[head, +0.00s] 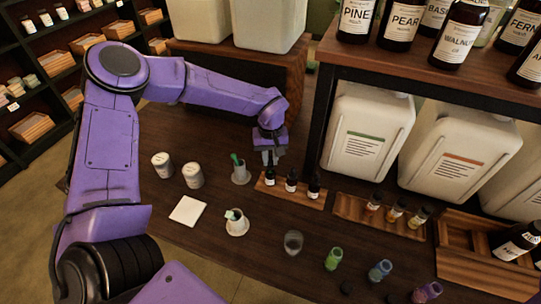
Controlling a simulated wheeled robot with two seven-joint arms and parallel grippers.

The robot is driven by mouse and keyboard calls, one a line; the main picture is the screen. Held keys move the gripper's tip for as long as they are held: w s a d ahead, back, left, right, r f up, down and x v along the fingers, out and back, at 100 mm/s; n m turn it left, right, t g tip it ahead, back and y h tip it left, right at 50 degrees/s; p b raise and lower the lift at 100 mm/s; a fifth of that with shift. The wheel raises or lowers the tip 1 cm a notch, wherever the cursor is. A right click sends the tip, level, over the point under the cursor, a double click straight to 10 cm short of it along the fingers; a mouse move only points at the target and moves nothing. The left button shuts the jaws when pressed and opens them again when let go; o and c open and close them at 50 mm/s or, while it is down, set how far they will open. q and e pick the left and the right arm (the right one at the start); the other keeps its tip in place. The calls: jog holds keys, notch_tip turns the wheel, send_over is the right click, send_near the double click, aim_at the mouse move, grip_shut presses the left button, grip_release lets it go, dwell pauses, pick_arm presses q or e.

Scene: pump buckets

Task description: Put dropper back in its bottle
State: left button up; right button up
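My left gripper (270,158) points down, right over the leftmost small dark dropper bottle (269,178) in a small wooden tray (288,196). Whether its fingers are open or shut on the dropper top is too small to tell. Two more dark dropper bottles, a middle one (291,182) and a right one (314,189), stand upright in the same tray with their tops on. No loose dropper can be made out. My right gripper is not in view.
A cup with a green stick (240,172) stands just left of the tray. Two lidded jars, a white square (188,211) and a small white mortar-like cup (236,222) lie further left. Coloured open jars (334,258) line the front. A bottle shelf (430,65) overhangs at right.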

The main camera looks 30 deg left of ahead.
pick_arm(q)
jog(key=shift+f, duration=0.45)
jog(key=o, duration=0.7)
jog(key=shift+c, duration=0.2)
jog(key=shift+r, duration=0.15)
notch_tip(320, 180, up, 10)
jog(key=shift+r+b, duration=0.15)
jog(key=shift+b, duration=0.5)
